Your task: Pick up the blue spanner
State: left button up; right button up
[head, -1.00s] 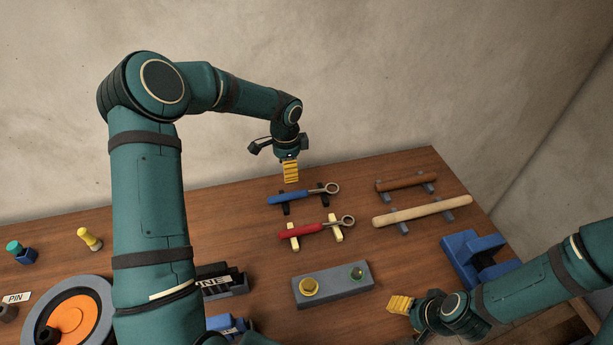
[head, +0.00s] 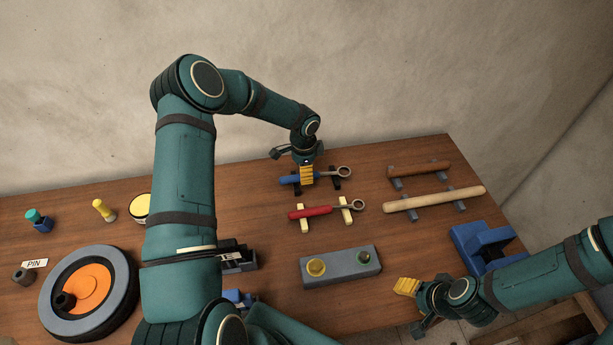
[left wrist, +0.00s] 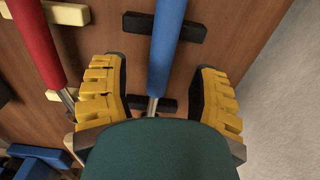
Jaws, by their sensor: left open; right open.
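The blue spanner (head: 289,180) lies across two black rests near the back of the table, its ring end (head: 344,171) to the right. My left gripper (head: 307,175) is right over its middle, with the fingers open. In the left wrist view the blue handle (left wrist: 166,45) runs between the two yellow fingers of my left gripper (left wrist: 160,98), with a gap on each side. The ring end is hidden there behind the gripper body. My right gripper (head: 407,287) is open and empty past the table's front right.
A red spanner (head: 312,212) on cream rests lies just in front. Brown (head: 420,169) and pale (head: 434,198) rods lie to the right. A grey block (head: 340,267), a blue holder (head: 483,245) and a wheel (head: 89,292) stand nearer the front.

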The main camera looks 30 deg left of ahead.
pick_arm(q)
notch_tip(320, 180, down, 3)
jog(key=shift+w+f, duration=0.1)
jog(key=shift+f, duration=0.05)
jog(key=shift+d, duration=0.1)
grip_shut()
